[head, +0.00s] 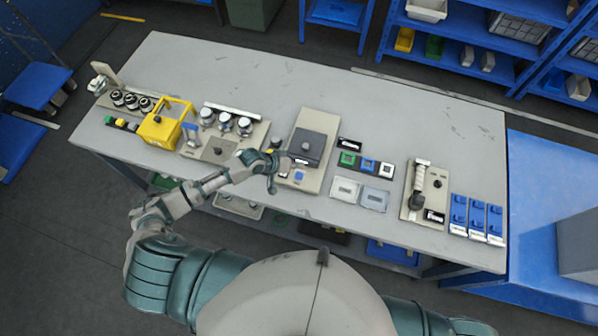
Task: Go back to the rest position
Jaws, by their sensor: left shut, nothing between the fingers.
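My left gripper (273,171) is shut and empty. It hangs over the workbench (440,110) near its front edge, at the left side of a beige plate (322,123) with a dark grey block on it. I cannot tell whether it touches the plate. My left arm (185,197) reaches in from the lower left. Of my right arm, only an upper part shows at the bottom right; the right gripper is outside the view.
Left of the gripper are a base plate with gauges (225,123) and a yellow box with a handle (164,124). To the right are pale boxes (374,199), a lever unit (418,195) and blue pieces (477,218). The bench's back strip is clear.

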